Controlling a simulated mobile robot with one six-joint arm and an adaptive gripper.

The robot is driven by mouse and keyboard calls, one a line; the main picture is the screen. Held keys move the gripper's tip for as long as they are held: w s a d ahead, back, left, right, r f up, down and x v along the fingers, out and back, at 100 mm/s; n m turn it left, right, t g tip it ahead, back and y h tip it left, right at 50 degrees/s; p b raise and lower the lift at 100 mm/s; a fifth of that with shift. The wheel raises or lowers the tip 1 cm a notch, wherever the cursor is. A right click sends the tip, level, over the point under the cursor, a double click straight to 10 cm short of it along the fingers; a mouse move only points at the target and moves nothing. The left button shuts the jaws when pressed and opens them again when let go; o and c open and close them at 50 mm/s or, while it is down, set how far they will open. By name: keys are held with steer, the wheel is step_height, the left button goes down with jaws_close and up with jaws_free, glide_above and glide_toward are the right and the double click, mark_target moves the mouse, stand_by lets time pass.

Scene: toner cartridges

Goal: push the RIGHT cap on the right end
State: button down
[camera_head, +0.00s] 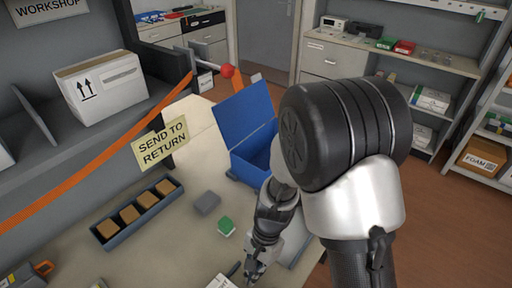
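My gripper (252,275) points down at the bottom edge of the head view, over the pale table. The edge of the frame and my arm hide much around its fingertips, so I cannot tell whether it is open or shut, or on what. No toner cartridge or cap can be made out for certain. A small green-topped block (226,224) and a grey block (207,203) lie on the table, left of and behind my gripper. A white printed card (221,282) and a small dark piece (233,269) lie just left of the fingertips, partly cut off.
A dark tray (106,240) with several brown blocks stands on the left. A blue open-lidded bin (247,171) stands behind my arm. A grey and orange object (28,276) is at the lower left. Bare table (175,245) lies between tray and gripper.

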steer(key=shift+w+d, duration=0.15)
steer(key=shift+w, duration=0.05)
steer(key=shift+r, duration=0.1)
step_height(320, 180, up, 8)
steer(key=p, duration=0.7)
